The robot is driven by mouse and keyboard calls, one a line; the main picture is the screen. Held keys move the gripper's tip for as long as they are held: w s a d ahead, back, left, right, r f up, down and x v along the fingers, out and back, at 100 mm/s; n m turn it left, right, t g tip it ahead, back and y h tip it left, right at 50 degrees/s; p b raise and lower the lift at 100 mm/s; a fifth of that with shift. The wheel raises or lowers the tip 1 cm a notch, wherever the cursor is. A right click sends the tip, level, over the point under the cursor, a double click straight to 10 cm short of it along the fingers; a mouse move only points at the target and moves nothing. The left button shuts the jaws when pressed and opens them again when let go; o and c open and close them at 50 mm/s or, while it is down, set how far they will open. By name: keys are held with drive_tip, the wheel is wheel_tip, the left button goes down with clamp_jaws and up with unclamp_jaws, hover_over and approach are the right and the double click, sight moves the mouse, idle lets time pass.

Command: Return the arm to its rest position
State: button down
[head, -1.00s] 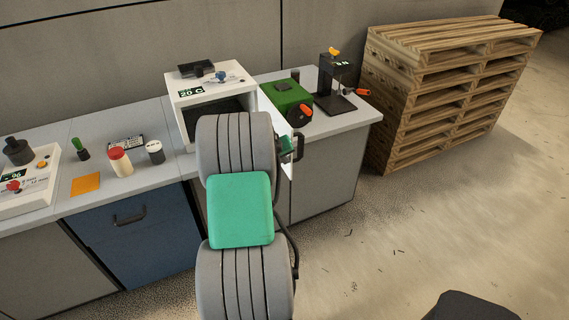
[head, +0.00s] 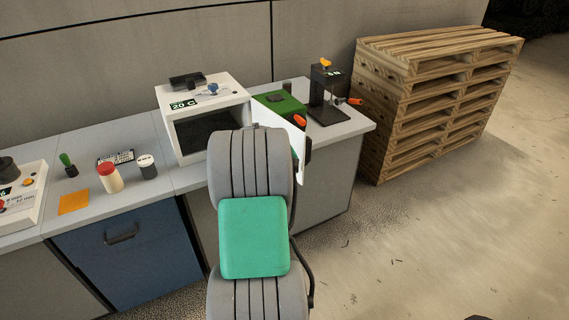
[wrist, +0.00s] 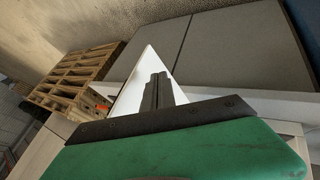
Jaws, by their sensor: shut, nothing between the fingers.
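My arm with grey ribbed links and a green pad rises in front of the counter in the head view and hides my gripper there. In the wrist view my gripper (wrist: 157,92) is shut and empty, its dark fingers together. Behind the fingers is the white open door of the oven, which also shows edge-on in the head view. The white oven (head: 181,127) reads 20 C and its dark cavity is partly visible.
Stacked wooden pallets (head: 425,110) stand right. The floor at right is open.

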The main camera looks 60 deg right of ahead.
drive_tip(key=s+b+v, duration=0.1)
drive_tip(key=v, duration=0.8)
drive_tip(key=s+a+f+m+g+y, duration=0.1)
drive_tip(key=s+a+f+m+y, duration=0.2)
drive_tip(key=a, duration=0.7)
drive_tip(key=s+a+f+y, duration=0.1)
drive_tip(key=a+f+y, duration=0.2)
drive_tip(key=a+f, duration=0.55)
drive_tip(key=w+a+r+n+t, duration=0.1)
drive_tip(key=w+a+r+n, duration=0.1)
drive_tip(key=a, duration=0.8)
drive_tip(key=w+a+r+n+t+y, duration=0.1)
drive_tip(key=a+r+n, duration=0.4)
drive_tip(key=a, duration=0.5)
drive_tip(key=w+a+r+n+t, duration=0.1)
drive_tip(key=w+a+r+n, duration=0.2)
drive_tip(key=a, duration=0.7)
drive_tip(key=shift+w+a+r, duration=0.25)
drive_tip(key=shift+w+r, duration=0.25)
drive_tip(key=shift+a, duration=0.1)
